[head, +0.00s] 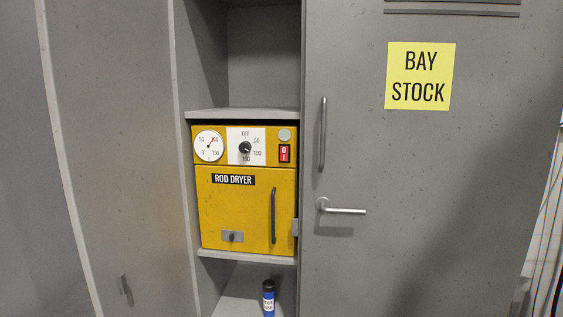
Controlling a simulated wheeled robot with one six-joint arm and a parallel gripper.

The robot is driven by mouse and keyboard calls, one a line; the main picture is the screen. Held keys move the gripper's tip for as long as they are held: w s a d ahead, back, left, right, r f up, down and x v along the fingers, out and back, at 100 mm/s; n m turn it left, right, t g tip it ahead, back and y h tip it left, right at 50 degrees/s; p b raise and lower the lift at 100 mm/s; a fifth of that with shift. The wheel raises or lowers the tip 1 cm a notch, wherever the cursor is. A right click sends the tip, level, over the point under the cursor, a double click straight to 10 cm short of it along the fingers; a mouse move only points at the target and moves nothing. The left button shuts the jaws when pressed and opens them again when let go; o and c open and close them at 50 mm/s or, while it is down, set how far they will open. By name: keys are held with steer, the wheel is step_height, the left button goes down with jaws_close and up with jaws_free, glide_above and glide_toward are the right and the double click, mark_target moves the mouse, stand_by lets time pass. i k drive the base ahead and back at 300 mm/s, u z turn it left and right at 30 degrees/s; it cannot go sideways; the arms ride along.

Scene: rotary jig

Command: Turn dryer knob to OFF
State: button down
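The dryer knob (245,148) is a small black round knob on a white dial plate (233,133). The plate is marked OFF at the top, 50 at upper right, 100 at lower right and 150 at the bottom. The knob's light mark seems to be on its right side, toward 100, but it is too small to be sure. The yellow rod dryer (222,215) stands on a shelf in a grey cabinet, its door shut. My gripper is not in view.
A round gauge (209,146) is left of the knob, and a red switch (285,153) is right. A grey door (420,250) labelled BAY STOCK, with a lever handle (342,209), is on the right. A blue canister (268,300) stands below the dryer.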

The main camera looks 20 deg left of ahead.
mark_target(245, 147)
steer(key=u, duration=0.55)
steer(key=k, duration=0.65)
steer(key=u, duration=0.75)
steer(key=i, duration=1.3)
steer(key=z, duration=0.85)
